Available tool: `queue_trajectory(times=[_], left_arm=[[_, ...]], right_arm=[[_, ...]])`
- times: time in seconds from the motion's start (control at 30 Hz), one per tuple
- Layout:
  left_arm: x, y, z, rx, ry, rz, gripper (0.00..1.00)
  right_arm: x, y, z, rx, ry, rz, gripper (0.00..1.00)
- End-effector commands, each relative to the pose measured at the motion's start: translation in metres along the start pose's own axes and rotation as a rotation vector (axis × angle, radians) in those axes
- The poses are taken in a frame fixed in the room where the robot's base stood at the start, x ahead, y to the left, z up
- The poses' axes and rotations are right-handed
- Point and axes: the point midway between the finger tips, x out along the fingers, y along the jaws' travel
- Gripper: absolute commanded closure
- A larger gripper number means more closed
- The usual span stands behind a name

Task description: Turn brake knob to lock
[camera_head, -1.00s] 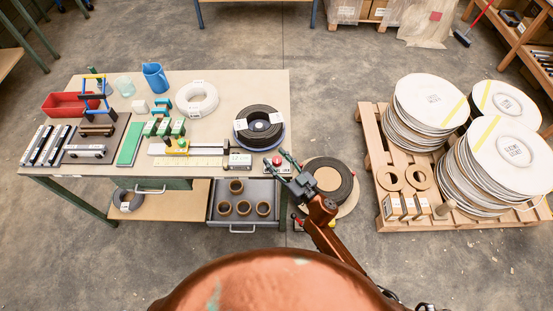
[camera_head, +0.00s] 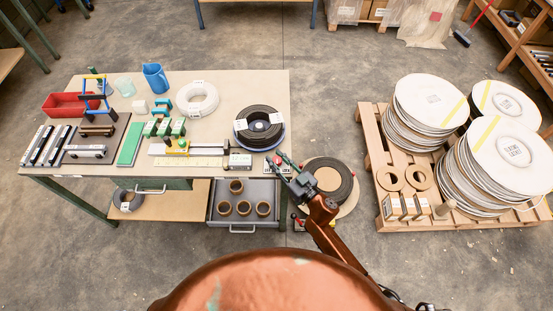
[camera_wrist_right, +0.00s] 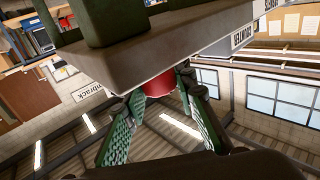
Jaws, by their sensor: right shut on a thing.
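A red round knob (camera_wrist_right: 158,86) juts from a grey housing (camera_wrist_right: 185,48) in the right wrist view. My right gripper (camera_wrist_right: 162,90) is closed around the knob, with one green-padded finger on each side of it. In the head view, my right gripper (camera_head: 281,160) is at the front right corner of the workbench, over a small box with a white label (camera_head: 270,168). The fingers hide the knob there. My left gripper is in neither view.
The workbench (camera_head: 100,170) carries a black coil (camera_head: 259,125), a white coil (camera_head: 196,97), a blue jug (camera_head: 155,78) and a red bin (camera_head: 66,104). An open drawer (camera_head: 240,224) holds several brown rings. A pallet (camera_head: 384,165) with stacked reels stands at right.

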Motion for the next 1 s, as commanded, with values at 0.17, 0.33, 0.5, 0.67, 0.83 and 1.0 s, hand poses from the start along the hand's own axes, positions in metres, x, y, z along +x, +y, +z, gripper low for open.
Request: queue_trajectory(times=[0.17,0.33,0.5,0.67,0.83,1.0], left_arm=[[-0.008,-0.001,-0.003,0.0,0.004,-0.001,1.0],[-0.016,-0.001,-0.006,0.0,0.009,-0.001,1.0],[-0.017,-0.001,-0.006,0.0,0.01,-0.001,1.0],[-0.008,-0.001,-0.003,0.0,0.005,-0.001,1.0],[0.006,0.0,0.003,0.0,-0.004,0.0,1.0],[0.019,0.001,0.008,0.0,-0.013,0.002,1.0]], right_arm=[[0.0,0.001,-0.002,-0.006,-0.003,-0.066,0.99],[0.0,0.001,-0.002,-0.008,-0.004,-0.18,0.99],[0.0,0.002,0.0,-0.008,-0.004,-0.325,0.99],[0.001,0.001,0.003,-0.006,-0.003,-0.463,0.99],[0.0,0.0,0.005,-0.004,-0.003,-0.59,0.99],[0.0,-0.001,0.004,-0.002,-0.002,-0.687,0.99]])
